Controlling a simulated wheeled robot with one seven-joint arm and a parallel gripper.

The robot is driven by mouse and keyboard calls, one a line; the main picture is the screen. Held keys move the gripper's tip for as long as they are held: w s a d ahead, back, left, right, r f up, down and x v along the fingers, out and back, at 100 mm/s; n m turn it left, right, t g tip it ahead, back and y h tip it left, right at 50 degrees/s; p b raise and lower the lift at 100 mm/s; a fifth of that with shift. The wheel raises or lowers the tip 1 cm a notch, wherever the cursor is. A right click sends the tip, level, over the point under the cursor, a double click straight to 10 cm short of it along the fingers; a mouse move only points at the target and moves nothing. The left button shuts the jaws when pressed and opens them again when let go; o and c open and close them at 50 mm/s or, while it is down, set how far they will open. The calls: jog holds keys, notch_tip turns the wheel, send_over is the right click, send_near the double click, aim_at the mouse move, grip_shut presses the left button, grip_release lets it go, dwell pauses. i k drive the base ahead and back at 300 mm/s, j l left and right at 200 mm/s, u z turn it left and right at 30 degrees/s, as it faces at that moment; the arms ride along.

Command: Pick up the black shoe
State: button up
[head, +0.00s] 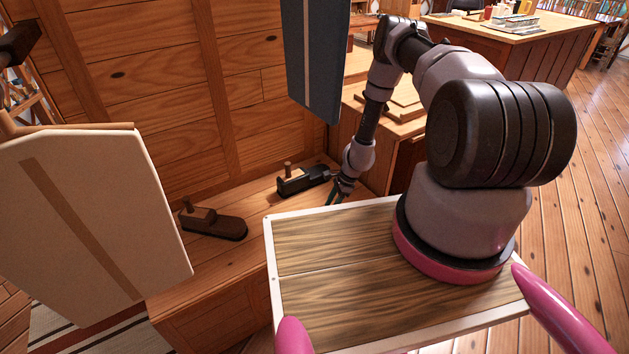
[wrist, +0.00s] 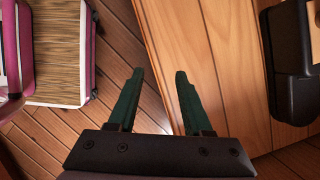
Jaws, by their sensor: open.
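The black shoe (head: 298,183) lies on the wooden bench against the plank wall, near the middle of the head view. It is dark, with a small wooden peg standing up at its left end. My gripper (head: 335,198) is just right of and in front of it, pointing down, apart from it. In the wrist view my gripper (wrist: 159,72) has its two green fingers spread with nothing between them, over the bench edge. The black shoe (wrist: 292,60) shows at the right edge there, partly cut off by the frame.
A brown shoe-like thing (head: 212,223) with a peg lies further left on the bench (head: 255,222). A pale hanging garment (head: 90,215) is at left and a dark blue hanging panel (head: 314,60) is above the bench.

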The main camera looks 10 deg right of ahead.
aim_at(290, 183)
jog(key=i+l+u, duration=0.3)
jog(key=l, duration=0.3)
jog(key=i+l+u, duration=0.15)
jog(key=i+l, duration=0.15)
jog(key=i+l+u, duration=0.15)
jog(key=l, duration=0.2)
jog(key=i+l+u, duration=0.15)
jog(key=l, duration=0.2)
